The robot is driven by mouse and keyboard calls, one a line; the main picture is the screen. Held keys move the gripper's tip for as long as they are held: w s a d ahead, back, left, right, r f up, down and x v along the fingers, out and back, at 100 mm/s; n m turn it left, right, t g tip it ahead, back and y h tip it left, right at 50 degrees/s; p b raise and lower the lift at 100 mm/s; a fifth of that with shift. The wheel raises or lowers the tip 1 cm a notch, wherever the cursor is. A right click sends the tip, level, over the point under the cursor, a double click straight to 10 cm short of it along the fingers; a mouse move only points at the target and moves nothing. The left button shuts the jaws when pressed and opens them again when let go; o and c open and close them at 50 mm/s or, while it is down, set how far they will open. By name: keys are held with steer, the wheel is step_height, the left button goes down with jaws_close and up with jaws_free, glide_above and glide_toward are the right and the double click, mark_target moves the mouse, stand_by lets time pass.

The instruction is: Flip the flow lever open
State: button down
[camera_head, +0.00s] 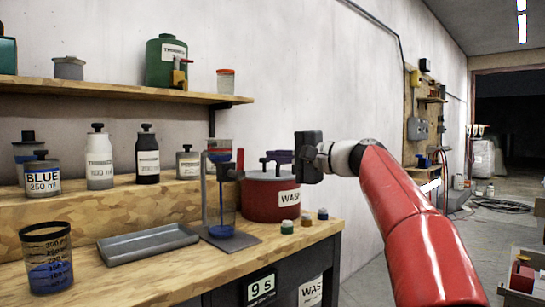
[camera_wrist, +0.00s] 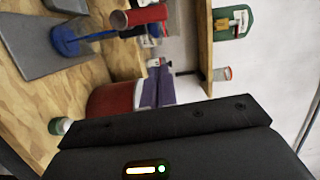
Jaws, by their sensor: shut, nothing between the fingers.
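A red lever grip (camera_head: 240,162) stands roughly upright at the right side of a clear column on a stand (camera_head: 211,190). In the wrist view the red grip (camera_wrist: 140,17) lies near the top edge, beside a blue part of the stand (camera_wrist: 66,40). My gripper (camera_head: 271,158) is right of the lever, its purple fingers pointing left toward it. In the wrist view the fingers (camera_wrist: 159,82) are together and empty, with a gap between them and the red grip. Whether a second lever part is hidden behind the column, I cannot tell.
A red waste can (camera_head: 270,198) stands below and behind my gripper. Small capped jars (camera_head: 288,226) sit at the bench's front right. A metal tray (camera_head: 148,243) and a beaker (camera_head: 48,258) stand to the left. A green container with a tap (camera_head: 166,60) is on the shelf.

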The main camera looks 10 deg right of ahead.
steer(key=b+v, duration=0.1)
steer(key=v, duration=0.7)
steer(key=shift+s+f, duration=0.15)
steer(key=s+a+f+g+h, duration=0.2)
steer(key=s+a+f+h, duration=0.3)
steer(key=f, duration=0.4)
steer(key=s+d+f+n+g+h, duration=0.1)
steer(key=s+f+n+g+h, duration=0.1)
steer(key=s+f, duration=1.1)
steer(key=s+d+f+n+g+h, duration=0.1)
steer(key=s+f+n+h, duration=0.4)
steer(key=s+f, duration=0.8)
step_height(320, 180, down, 6)
steer(key=shift+d+r+g+h, duration=0.1)
steer(key=shift+d+g+h, duration=0.3)
steer(key=shift+d+h, duration=0.35)
